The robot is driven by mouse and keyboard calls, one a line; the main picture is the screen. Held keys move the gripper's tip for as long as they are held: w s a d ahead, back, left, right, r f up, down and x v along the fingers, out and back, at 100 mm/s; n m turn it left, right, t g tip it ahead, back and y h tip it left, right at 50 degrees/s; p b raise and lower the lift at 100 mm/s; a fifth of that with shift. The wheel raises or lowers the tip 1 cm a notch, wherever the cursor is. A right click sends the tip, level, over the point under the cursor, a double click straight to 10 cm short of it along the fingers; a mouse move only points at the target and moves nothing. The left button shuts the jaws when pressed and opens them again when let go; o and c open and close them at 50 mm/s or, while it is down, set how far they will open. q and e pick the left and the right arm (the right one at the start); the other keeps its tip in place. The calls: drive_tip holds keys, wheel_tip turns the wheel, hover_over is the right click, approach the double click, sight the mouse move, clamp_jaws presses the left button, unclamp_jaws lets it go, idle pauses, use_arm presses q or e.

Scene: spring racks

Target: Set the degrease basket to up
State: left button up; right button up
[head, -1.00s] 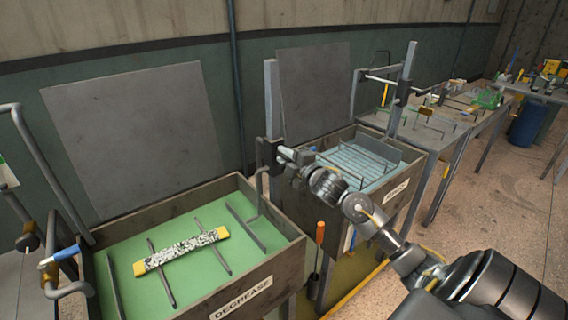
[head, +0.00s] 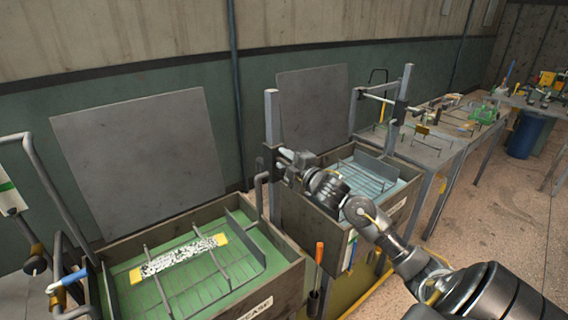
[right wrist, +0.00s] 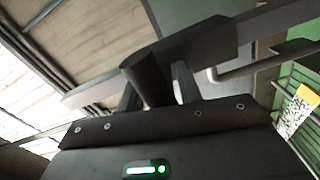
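The degrease basket (head: 240,277), a grey wire rack, sits in the left tank with its grid showing at the green liquid's surface. A speckled bar with yellow ends (head: 180,256) lies across its rods; its end also shows in the right wrist view (right wrist: 300,108). A bent arm joins the basket to a dark slider on the upright post (head: 272,120). My right gripper (head: 284,160) is at this slider; in the right wrist view it appears closed around a dark round handle (right wrist: 150,80). The fingertips are partly hidden. My left gripper is not in view.
Hooks with blue and yellow grips (head: 68,280) stand at left.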

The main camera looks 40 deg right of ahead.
drive_tip(key=shift+o, duration=1.1)
drive_tip(key=shift+r, duration=0.15)
drive_tip(key=shift+s+f, duration=0.1)
drive_tip(key=shift+f, duration=0.1)
drive_tip(key=shift+s+a+r+b, duration=0.1)
drive_tip(key=shift+s+b, duration=0.7)
drive_tip(key=shift+s, duration=1.9)
drive_tip(key=shift+s+a+b, duration=0.1)
drive_tip(key=shift+s+b, duration=0.7)
drive_tip(key=shift+s, duration=1.85)
